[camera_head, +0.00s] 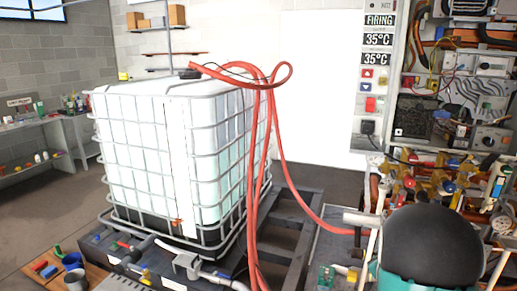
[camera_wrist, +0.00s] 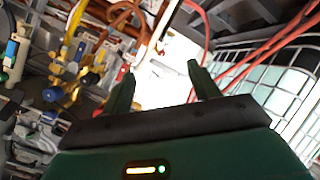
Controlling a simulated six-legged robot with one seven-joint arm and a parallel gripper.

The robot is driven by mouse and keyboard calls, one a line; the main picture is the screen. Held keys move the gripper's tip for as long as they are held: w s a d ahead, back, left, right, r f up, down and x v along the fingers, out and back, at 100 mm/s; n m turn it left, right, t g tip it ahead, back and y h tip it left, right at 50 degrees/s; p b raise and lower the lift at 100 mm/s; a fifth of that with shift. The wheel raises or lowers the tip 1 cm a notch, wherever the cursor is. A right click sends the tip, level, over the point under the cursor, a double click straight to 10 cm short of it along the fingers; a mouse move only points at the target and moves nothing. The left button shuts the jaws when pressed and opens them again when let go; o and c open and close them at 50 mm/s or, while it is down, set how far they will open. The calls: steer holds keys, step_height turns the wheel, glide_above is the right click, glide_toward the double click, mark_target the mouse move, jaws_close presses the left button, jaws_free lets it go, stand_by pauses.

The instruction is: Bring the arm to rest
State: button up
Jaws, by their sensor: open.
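My gripper (camera_wrist: 158,82) shows in the wrist view, with its two dark green fingers spread apart and nothing between them. It points toward a bright white area, with pipework on the left and the caged tank on the right of that view. In the head view a rounded black and teal part at the lower right looks like part of my arm. The gripper's fingers cannot be made out in the head view.
A white caged tank (camera_head: 180,150) stands on a dark pallet, with red hoses (camera_head: 262,150) looping down its right side. The heater panel (camera_head: 455,95) with open pipes and wiring is at the right. A workbench (camera_head: 35,125) stands at the left. Some floor at the left is bare.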

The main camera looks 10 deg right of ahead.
steer(key=s+a+r+m+g+y, duration=0.1)
steer(key=s+a+r+y, duration=0.1)
steer(key=a+r, duration=0.35)
steer(key=s+a+r+y, duration=0.1)
steer(key=s+a+r, duration=0.1)
steer(key=a, duration=0.6)
steer(key=s+a+r+m+g+y, duration=0.1)
steer(key=s+a+r+y, duration=0.1)
steer(key=a+r, duration=0.35)
steer(key=s+a+r+g+y, duration=0.2)
steer(key=s+a+g, duration=0.1)
steer(key=s+a, duration=1.4)
steer(key=s, duration=0.3)
steer(key=shift+a+y, duration=0.2)
steer(key=shift+y, duration=0.1)
stand_by(1.8)
